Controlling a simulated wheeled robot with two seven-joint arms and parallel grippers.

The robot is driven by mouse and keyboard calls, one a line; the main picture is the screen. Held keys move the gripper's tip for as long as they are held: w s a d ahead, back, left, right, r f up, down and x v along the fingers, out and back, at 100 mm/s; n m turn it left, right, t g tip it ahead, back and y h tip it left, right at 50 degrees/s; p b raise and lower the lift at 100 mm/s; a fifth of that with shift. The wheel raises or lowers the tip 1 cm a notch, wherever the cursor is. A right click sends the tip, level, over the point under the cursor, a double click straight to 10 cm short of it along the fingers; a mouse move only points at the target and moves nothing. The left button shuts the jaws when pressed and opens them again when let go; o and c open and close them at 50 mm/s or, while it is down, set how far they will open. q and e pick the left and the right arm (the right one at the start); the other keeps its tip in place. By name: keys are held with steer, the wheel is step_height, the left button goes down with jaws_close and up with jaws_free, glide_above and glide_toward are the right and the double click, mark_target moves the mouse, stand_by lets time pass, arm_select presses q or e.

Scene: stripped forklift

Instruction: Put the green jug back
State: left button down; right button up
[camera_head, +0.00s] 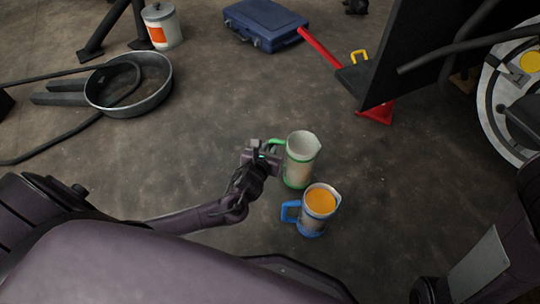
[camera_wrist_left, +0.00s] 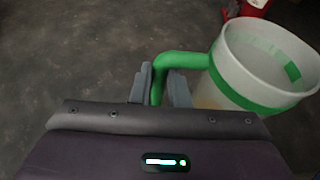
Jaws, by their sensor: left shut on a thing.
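The green jug (camera_head: 301,160) is a pale, translucent jug with a green handle and green bands. It appears upright, just behind the blue jug in the head view. My left gripper (camera_head: 266,155) is shut on the green handle, at the jug's left side. In the left wrist view the two fingers (camera_wrist_left: 160,86) sit on either side of the handle, and the jug body (camera_wrist_left: 240,75) is to their right. I cannot tell whether the jug's base touches the floor. My right gripper is not clearly in view.
A blue-handled jug (camera_head: 312,222) with orange contents stands close in front of the green jug. A round metal pan (camera_head: 128,108), a white bucket (camera_head: 162,27) and a blue case (camera_head: 264,24) are farther back. A red jack (camera_head: 374,114) lies near the dark forklift part (camera_head: 400,50).

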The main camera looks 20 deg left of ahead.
arm_select(q)
step_height(320, 180, down, 3)
steer(key=shift+r+b, duration=0.2)
steer(key=shift+b, duration=0.3)
steer(key=shift+f, duration=0.1)
steer(key=c, duration=1.4)
jaws_free()
